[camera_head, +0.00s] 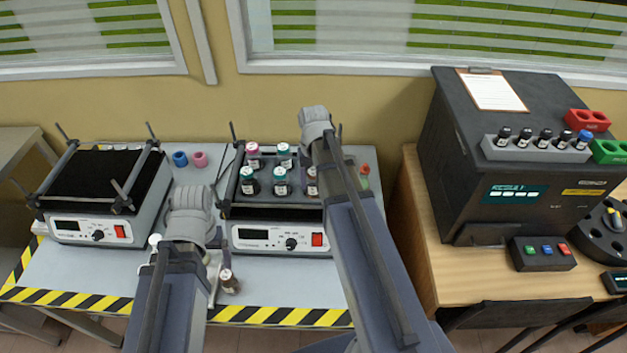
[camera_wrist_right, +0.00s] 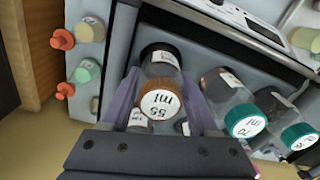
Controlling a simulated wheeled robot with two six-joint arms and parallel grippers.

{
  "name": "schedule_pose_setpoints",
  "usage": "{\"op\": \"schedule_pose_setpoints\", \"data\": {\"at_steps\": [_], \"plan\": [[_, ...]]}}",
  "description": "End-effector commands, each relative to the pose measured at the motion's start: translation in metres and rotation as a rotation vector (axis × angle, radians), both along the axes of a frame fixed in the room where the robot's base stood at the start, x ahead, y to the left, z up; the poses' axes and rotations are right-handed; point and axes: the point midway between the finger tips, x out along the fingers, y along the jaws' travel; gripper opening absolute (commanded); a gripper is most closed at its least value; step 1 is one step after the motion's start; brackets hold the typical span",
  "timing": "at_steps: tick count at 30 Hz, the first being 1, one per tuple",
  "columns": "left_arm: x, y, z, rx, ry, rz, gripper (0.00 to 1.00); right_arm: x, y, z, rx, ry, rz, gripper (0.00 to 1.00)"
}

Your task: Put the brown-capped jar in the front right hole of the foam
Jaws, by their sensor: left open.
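A jar with a brown cap (camera_wrist_right: 161,104) stands upright between the fingers of my right gripper (camera_wrist_right: 160,78). The fingers appear to touch its sides. In the head view this jar (camera_head: 312,186) is at the front right of the black foam on the right-hand shaker, partly covered by my arm; it appears to be in the front right hole, though its base is hidden. Another jar with a brownish cap (camera_head: 229,282) is on the table in front of that shaker. My left gripper (camera_head: 219,262) is open close to this second jar; whether it touches cannot be told.
Teal-capped jars (camera_head: 280,181) and a pink-capped jar (camera_head: 253,156) fill nearby foam holes. The left-hand shaker (camera_head: 92,230) stands beyond my left arm. A dark analyser (camera_head: 470,150) is on the wooden desk at right. Striped tape marks the table's front edge.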

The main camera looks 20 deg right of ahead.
Motion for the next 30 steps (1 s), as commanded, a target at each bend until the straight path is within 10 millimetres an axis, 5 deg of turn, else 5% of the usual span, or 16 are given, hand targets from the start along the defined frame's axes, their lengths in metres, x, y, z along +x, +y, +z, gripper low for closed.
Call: {"op": "schedule_pose_setpoints", "data": {"at_steps": [3, 17, 30], "plan": [[0.0, 0.0, 0.0, 0.0, 0.0, 0.0, 0.91, 0.0, 0.0, 0.0, 0.0, 0.0, 0.0, 0.73], [0.0, 0.0, 0.007, 0.0, 0.0, 0.0, 0.91, 0.0, 0.0, 0.007, 0.0, 0.0, 0.0, 0.73], [0.0, 0.0, 0.061, 0.0, 0.0, -0.002, 0.91, 0.0, 0.0, 0.061, 0.0, 0.0, 0.0, 0.73]]}}
